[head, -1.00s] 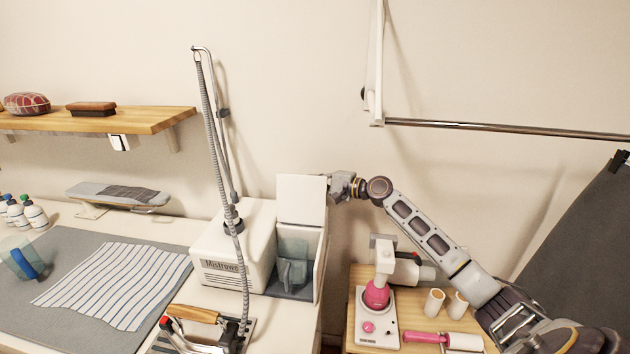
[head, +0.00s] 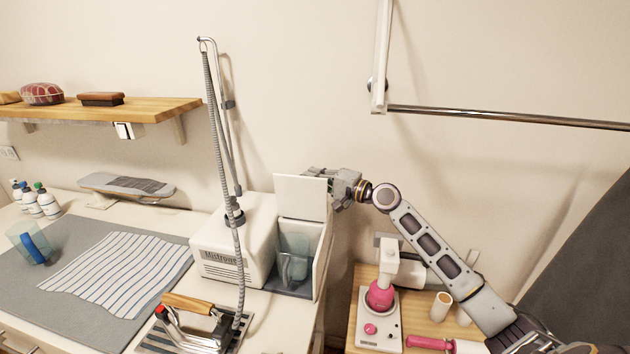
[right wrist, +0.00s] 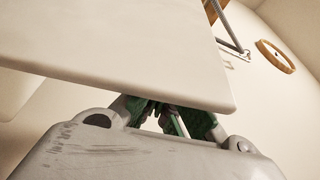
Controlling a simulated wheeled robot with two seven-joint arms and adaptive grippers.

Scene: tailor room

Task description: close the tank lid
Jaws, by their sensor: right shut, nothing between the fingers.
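The tank lid (head: 300,196) is a white panel standing upright, open, at the back of the tank (head: 296,283) on the white steam station. A clear container with a handle (head: 294,259) sits inside the open tank. My right gripper (head: 322,176) is at the lid's upper right edge, its fingers partly hidden behind the lid. In the right wrist view the lid (right wrist: 120,50) fills the upper left, and my shut, empty fingers (right wrist: 170,118) reach behind its edge. I cannot tell whether they touch it. My left gripper is not in view.
A grey hose on a metal stand (head: 225,150) rises left of the tank. An iron (head: 195,320) rests in front. A pink and white machine (head: 380,300) and spools stand on a lower wooden table at right. The space above the tank is clear.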

